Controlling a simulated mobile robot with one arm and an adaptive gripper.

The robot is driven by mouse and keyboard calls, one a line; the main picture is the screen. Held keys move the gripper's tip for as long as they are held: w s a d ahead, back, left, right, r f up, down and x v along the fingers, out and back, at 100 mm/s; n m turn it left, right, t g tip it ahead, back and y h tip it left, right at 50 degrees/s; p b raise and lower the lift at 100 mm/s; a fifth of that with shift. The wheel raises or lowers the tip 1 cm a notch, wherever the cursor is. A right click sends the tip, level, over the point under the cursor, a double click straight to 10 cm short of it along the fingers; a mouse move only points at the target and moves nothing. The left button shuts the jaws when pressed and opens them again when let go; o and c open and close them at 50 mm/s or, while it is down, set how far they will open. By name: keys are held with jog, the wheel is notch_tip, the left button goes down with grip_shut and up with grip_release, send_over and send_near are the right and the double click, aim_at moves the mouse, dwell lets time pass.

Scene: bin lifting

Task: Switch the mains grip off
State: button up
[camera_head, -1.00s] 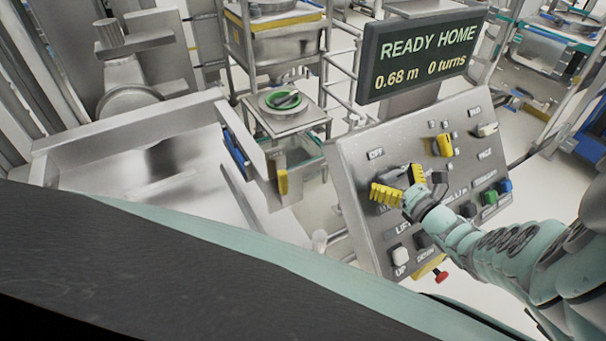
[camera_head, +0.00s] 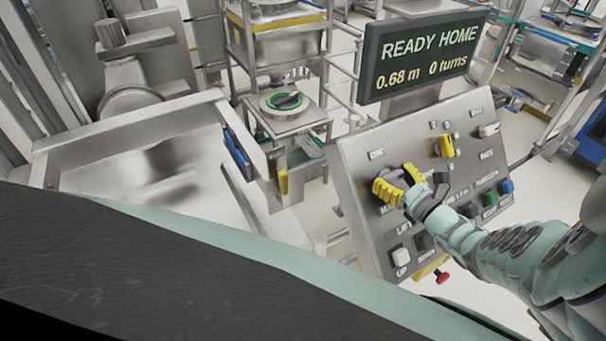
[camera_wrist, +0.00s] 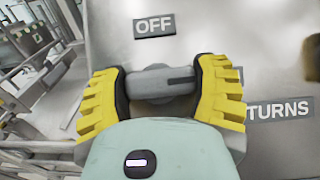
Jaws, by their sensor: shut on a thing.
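The mains grip (camera_wrist: 158,82) is a grey bar-shaped knob on the sloping metal control panel (camera_head: 352,160). In the wrist view it lies nearly level across the picture, with a dark line on its right part. In the head view my gripper (camera_head: 401,183) is at the panel's left part and hides most of the grip.
A display (camera_head: 425,55) above the panel reads READY HOME, 0.68 m, 0 turns. A steel bin (camera_head: 150,150) stands left.

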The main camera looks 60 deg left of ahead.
jog(key=shift+n, duration=0.3)
jog(key=n+g+b, duration=0.4)
jog(key=n, duration=0.1)
jog(key=shift+f+h, duration=0.1)
jog(key=shift+h, duration=0.2)
jog(key=n+g+h+b, duration=0.1)
jog(key=n, duration=0.2)
jog(key=n+g+h+b, duration=0.1)
jog(key=n+g+b, duration=0.1)
jog(key=n, duration=0.1)
jog(key=shift+a, duration=0.1)
jog(key=n+g+h+b, duration=0.1)
jog(key=n+b, duration=0.1)
jog(key=n+g+h+b, duration=0.1)
jog(key=n+h+b, duration=0.1)
jog(key=n, duration=0.1)
jog(key=shift+s+a+h, duration=0.1)
jog(key=shift+s+h, duration=0.1)
jog(key=shift+h, duration=0.1)
jog(key=shift+s+r+n+h+b, duration=0.1)
jog(key=shift+n+h+b, duration=0.6)
jog(key=shift+n, duration=0.45)
jog(key=shift+r+n+h+b, duration=0.1)
jog(key=shift+n+h+b, duration=0.55)
jog(key=shift+n, duration=0.5)
jog(key=shift+h, duration=0.25)
jog(key=shift+r, duration=0.1)
jog(key=o, duration=1.2)
